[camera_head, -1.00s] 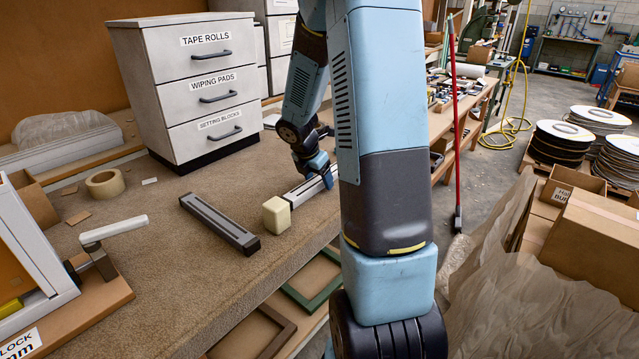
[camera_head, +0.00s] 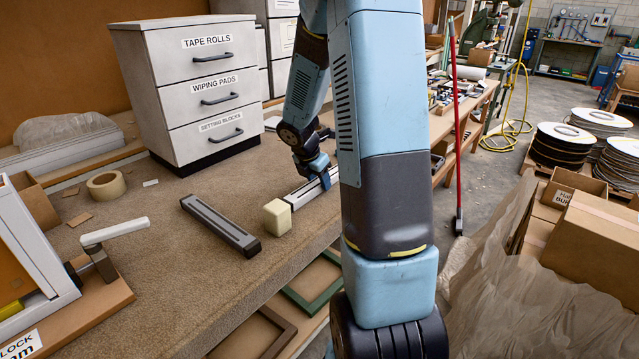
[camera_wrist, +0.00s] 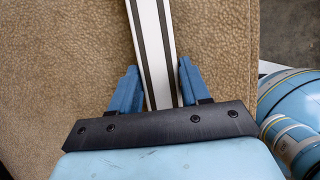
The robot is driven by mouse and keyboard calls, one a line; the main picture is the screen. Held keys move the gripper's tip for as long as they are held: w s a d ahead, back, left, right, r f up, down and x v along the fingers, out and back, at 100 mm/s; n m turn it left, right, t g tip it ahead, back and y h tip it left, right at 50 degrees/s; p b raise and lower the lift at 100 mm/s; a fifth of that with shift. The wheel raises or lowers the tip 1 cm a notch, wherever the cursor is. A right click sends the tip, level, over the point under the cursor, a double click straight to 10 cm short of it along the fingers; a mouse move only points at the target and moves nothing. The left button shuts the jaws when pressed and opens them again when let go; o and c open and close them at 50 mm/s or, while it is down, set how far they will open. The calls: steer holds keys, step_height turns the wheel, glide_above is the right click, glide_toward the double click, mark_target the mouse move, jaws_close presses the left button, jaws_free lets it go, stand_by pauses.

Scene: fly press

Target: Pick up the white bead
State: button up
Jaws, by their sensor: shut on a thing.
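The white bead (camera_head: 302,193) is a long pale strip with dark lengthwise stripes, lying along the bench near its front edge. Its near end is by a cream block (camera_head: 276,217). My gripper (camera_head: 324,178) is over the bead, pointing down, partly hidden by my own arm. In the wrist view the white bead (camera_wrist: 148,30) runs up between the two blue fingers of my gripper (camera_wrist: 157,84), which are shut on it. The bead's far end is hidden behind my arm. I cannot tell whether it is clear of the bench.
A dark bead (camera_head: 220,224) lies left of the cream block. A drawer cabinet (camera_head: 190,90) stands behind, with a tape roll (camera_head: 106,185) to its left. A fixture with a white lever (camera_head: 114,231) is at the left. Bare bench (camera_head: 170,270) lies in front.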

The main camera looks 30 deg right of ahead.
mark_target(318, 181)
steer(key=shift+r, duration=0.5)
step_height(318, 181, up, 3)
steer(key=shift+s+a+f, duration=0.1)
steer(key=shift+f, duration=0.05)
steer(key=s+a+r, duration=0.8)
steer(key=a+r, duration=0.1)
steer(key=a, duration=0.1)
steer(key=shift+s+a+r, duration=0.15)
steer(key=shift+s+a, duration=0.15)
